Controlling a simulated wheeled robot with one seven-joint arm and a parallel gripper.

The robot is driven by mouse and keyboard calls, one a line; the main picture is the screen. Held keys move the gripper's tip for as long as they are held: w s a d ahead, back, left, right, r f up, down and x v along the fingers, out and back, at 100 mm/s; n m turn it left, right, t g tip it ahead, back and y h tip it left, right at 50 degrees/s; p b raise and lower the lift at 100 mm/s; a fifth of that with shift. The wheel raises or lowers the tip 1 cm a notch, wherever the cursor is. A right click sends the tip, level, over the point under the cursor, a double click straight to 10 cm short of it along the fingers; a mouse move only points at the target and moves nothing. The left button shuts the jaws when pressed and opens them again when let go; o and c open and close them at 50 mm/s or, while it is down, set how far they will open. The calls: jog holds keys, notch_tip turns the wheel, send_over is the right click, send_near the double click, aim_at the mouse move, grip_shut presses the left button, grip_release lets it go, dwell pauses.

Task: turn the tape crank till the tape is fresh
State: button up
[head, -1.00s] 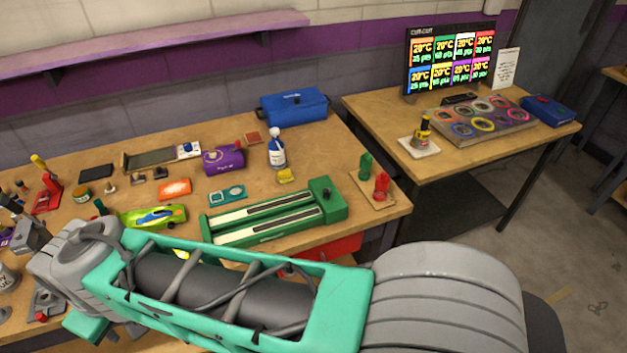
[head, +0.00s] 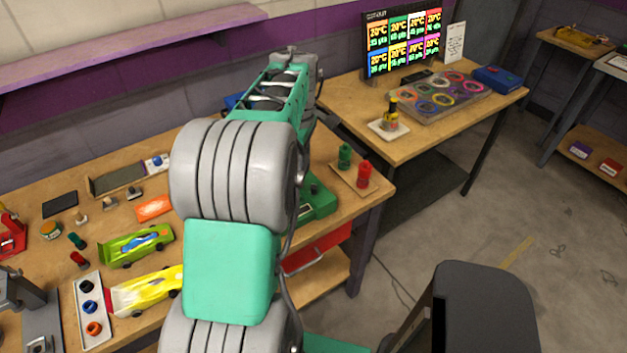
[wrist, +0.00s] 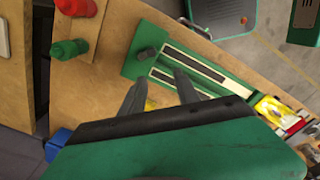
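The green two-lane tape unit (wrist: 212,68) shows in the wrist view, with pale-edged dark strips in its lanes. A dark knob (wrist: 147,54), apparently the tape crank, sits on its end block. In the head view, my arm hides most of the unit; its green end block (head: 320,204) and knob (head: 314,187) show beside the arm. My gripper (wrist: 160,88) is open, its two dark fingers apart and pointing toward the unit. Nothing is held, and the knob is clear of the fingers. The gripper is hidden in the head view. I cannot tell whether the tape is fresh.
Green (head: 345,156) and red (head: 363,174) knobbed pieces stand on a small board right of the unit. Green (head: 138,246) and yellow (head: 145,292) cars lie left of my arm. A lit screen (head: 404,45) stands behind.

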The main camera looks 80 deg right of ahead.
aim_at(314, 187)
jog(key=s, duration=0.1)
jog(key=s+d, duration=0.1)
jog(key=shift+s+f, duration=0.15)
jog(key=shift+s, duration=0.2)
jog(key=shift+s+f, duration=0.2)
jog(key=shift+f, duration=0.1)
notch_tip(314, 187, down, 7)
jog(key=shift+w+f+p, duration=0.1)
jog(key=shift+p, duration=0.55)
jog(key=shift+c, duration=0.5)
grip_shut()
